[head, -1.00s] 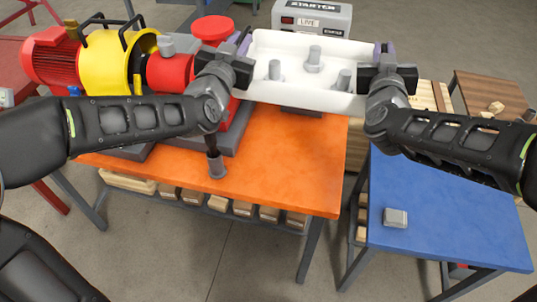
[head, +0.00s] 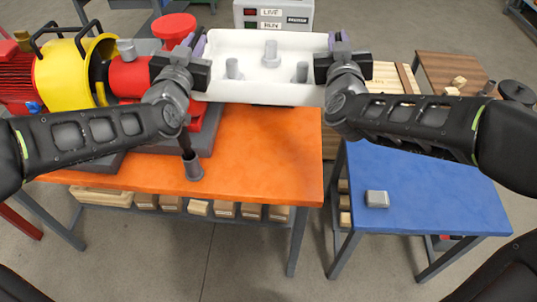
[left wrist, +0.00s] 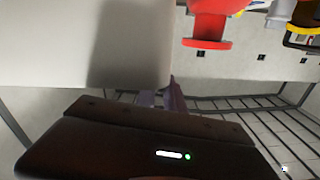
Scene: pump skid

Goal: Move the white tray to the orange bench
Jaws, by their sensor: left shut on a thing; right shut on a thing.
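The white tray (head: 218,92) hangs level in the upper middle of the head view, over the far part of the orange bench (head: 262,150). It holds 3 grey upright pieces (head: 270,55). I cannot tell the exact gap between tray and bench.
A red and yellow pump set (head: 75,70) stands on the bench's left part. A dark post (head: 190,165) stands near the front. The starter box (head: 275,14) is behind the tray. A blue table (head: 425,190) with a grey block (head: 377,199) stands right. The bench's front right is clear.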

